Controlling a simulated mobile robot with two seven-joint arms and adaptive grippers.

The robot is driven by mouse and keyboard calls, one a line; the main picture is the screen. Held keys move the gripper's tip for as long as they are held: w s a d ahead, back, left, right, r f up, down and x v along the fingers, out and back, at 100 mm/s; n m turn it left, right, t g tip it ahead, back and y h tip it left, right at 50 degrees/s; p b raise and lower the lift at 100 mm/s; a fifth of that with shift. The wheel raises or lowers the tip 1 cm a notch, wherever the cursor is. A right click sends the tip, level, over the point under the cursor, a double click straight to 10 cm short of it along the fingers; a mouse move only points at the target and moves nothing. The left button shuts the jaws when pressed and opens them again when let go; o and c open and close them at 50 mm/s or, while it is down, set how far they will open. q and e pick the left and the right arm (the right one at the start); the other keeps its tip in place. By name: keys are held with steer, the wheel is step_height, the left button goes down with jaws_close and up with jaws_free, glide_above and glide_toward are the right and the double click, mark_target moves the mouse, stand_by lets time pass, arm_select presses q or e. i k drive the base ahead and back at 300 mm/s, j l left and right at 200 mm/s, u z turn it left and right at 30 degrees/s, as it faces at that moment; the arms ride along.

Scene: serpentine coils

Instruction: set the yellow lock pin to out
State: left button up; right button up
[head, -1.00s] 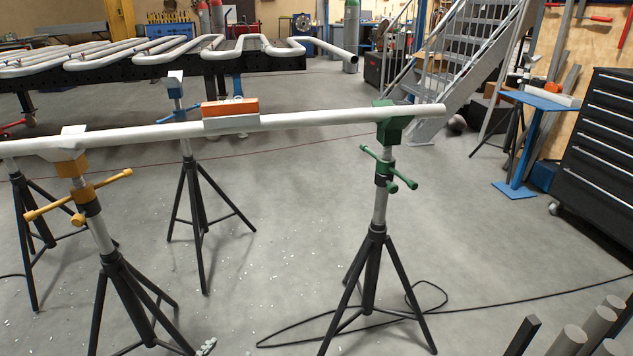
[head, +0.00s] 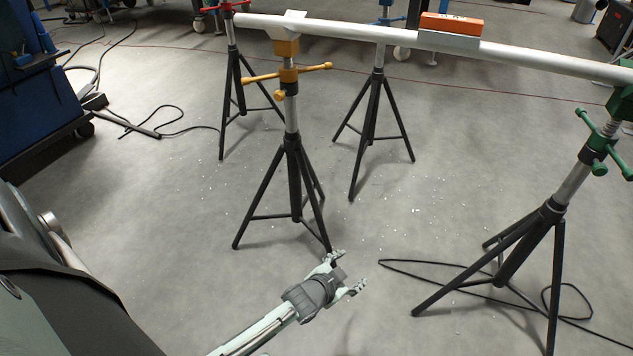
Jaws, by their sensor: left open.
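The yellow stand is a black tripod (head: 293,165) with a silver post (head: 291,112) and a yellow head (head: 286,47) under the long white pipe (head: 360,31). Below the head is a yellow collar (head: 288,75) with a crossbar handle (head: 318,68). A small yellow knob (head: 280,96), which looks like the lock pin, sticks out towards me at the collar's lower front. Whether it is in or out is too small to tell. My left gripper (head: 350,271) is open and empty, well below the knob, near the tripod's front foot in the picture. My right gripper is out of view.
A green-headed stand (head: 595,150) is at the right, a red-topped stand (head: 232,60) behind left, and another tripod (head: 373,120) behind. An orange level (head: 451,23) sits on the pipe. Black cable (head: 450,288) lies on the floor. A blue cabinet (head: 40,110) stands left.

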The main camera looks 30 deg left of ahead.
mark_target(280, 95)
steer(key=u, duration=1.3)
